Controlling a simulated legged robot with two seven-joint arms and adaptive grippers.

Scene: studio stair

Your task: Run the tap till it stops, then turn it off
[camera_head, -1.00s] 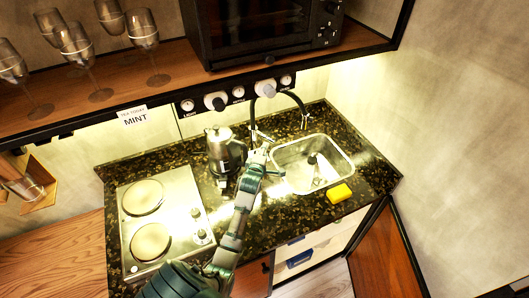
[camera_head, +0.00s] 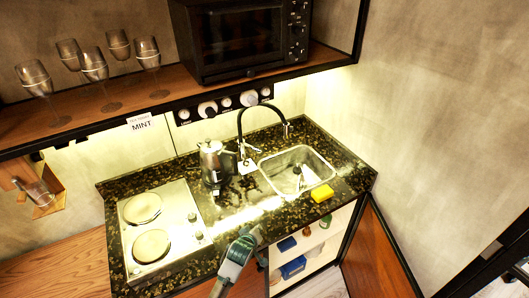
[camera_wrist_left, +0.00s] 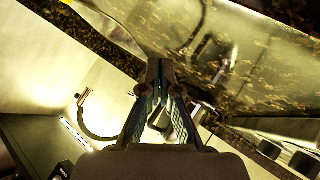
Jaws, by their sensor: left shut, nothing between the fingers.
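The tap, with a black arched spout (camera_head: 241,118) and a pale metal base (camera_head: 245,166), stands behind the left side of the steel sink (camera_head: 328,178) in the head view. Its spout end hangs over the sink's back edge. I cannot make out any water stream or the lever's exact position. My left gripper (camera_head: 255,236) is low over the front of the counter, well short of the tap and apart from it. In the left wrist view its fingers (camera_wrist_left: 160,97) are together and empty. My right gripper is not in view.
A metal kettle (camera_head: 211,162) stands left of the tap. A two-plate hob (camera_head: 178,204) is at the left. A yellow sponge (camera_head: 321,193) lies at the sink's front edge. A shelf with glasses and an oven (camera_head: 243,38) overhangs the back. Open shelving lies below the sink.

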